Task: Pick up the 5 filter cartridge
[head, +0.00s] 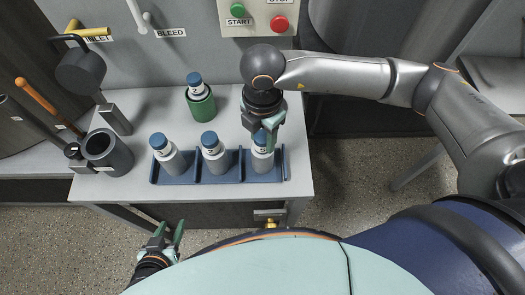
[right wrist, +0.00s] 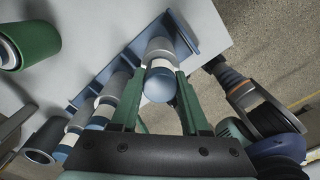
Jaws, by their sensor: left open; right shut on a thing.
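Three grey filter cartridges with blue caps stand upright in a blue rack (head: 240,179): a left one (head: 168,155), a middle one (head: 214,153) and a right one (head: 261,160). My right gripper (head: 268,138) comes from above and is shut on the right cartridge, which is still in its rack slot. Its label is partly hidden by the fingers. In the right wrist view the green fingers (right wrist: 160,76) stand either side of its blue cap (right wrist: 158,87). My left gripper (head: 166,238) is open and empty, in front of the table.
Another blue-capped cartridge (head: 195,84) stands in a green cup (head: 201,104) behind the rack. A dark grey cup (head: 107,152) stands at the left of the table (head: 145,103). A panel with START and red buttons (head: 258,14) is on the back wall.

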